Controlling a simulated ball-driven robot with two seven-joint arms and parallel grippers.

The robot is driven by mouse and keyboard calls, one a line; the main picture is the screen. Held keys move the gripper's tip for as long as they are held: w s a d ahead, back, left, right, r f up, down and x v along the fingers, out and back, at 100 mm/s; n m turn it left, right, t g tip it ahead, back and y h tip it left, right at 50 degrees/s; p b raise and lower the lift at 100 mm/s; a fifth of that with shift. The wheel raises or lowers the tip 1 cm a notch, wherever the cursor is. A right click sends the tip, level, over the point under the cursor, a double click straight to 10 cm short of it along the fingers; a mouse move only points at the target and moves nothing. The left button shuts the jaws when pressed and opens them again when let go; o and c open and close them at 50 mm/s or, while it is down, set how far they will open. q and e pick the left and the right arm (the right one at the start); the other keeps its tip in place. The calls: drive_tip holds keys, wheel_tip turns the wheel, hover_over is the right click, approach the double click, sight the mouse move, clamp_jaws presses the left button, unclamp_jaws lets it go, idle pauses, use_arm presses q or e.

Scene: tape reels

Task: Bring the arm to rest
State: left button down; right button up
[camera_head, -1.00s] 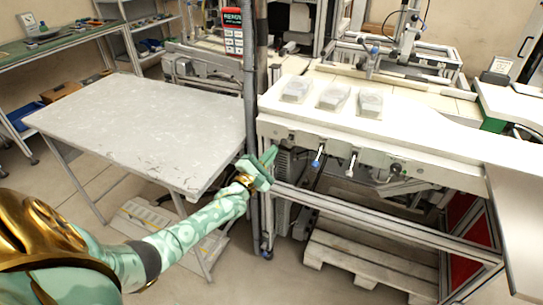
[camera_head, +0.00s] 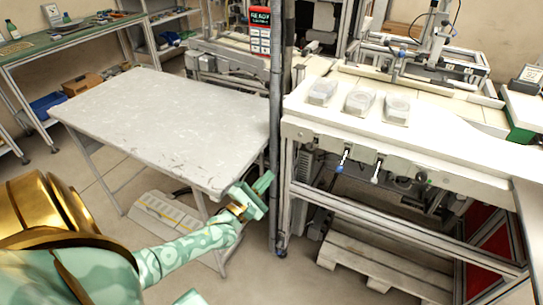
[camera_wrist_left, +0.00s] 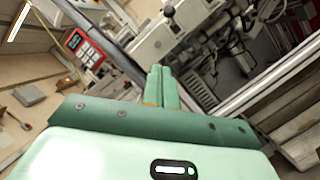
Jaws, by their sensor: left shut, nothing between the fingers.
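My left gripper (camera_head: 267,181) is a pale green one at the end of my patterned green arm. It is in front of the gap between the grey table and the white bench, below the level of the table top. In the left wrist view its two fingers (camera_wrist_left: 161,88) are together with nothing between them. It holds nothing. My right gripper does not show in either view.
A bare grey table (camera_head: 170,115) stands at the left. A white bench (camera_head: 440,145) with three clear packages (camera_head: 358,102) on top stands at the right. A dark upright post (camera_head: 276,90) is close behind my gripper. A pallet (camera_head: 375,270) lies under the bench.

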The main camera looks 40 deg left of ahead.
use_arm(q)
drive_tip(key=shift+f, duration=0.1)
idle(0.5)
drive_tip(key=s+d+f+m+g, duration=0.1)
drive_tip(key=s+f+m+g, duration=0.35)
drive_tip(key=f+m, duration=0.35)
drive_tip(key=s+d+f+m+g, duration=0.1)
drive_tip(key=s+f+m+g, duration=0.45)
drive_tip(key=f, duration=0.55)
drive_tip(key=s+d+f+m+g, duration=0.1)
drive_tip(key=s+f+m+g, duration=0.1)
drive_tip(key=s+f+m, duration=0.55)
drive_tip(key=s+d+f+m+g, duration=0.2)
drive_tip(key=s+d+f+g, duration=0.1)
drive_tip(key=s, duration=0.7)
drive_tip(key=s+d+f+m+g, duration=0.3)
drive_tip(key=s+d+f, duration=0.2)
drive_tip(key=s, duration=0.6)
drive_tip(key=s+d+f+m+g, duration=0.2)
drive_tip(key=s+f, duration=0.3)
drive_tip(key=s, duration=0.6)
drive_tip(key=shift+s+d+m+g+h, duration=0.25)
drive_tip(key=shift+d+m+g+h, duration=0.2)
drive_tip(key=shift+d, duration=0.45)
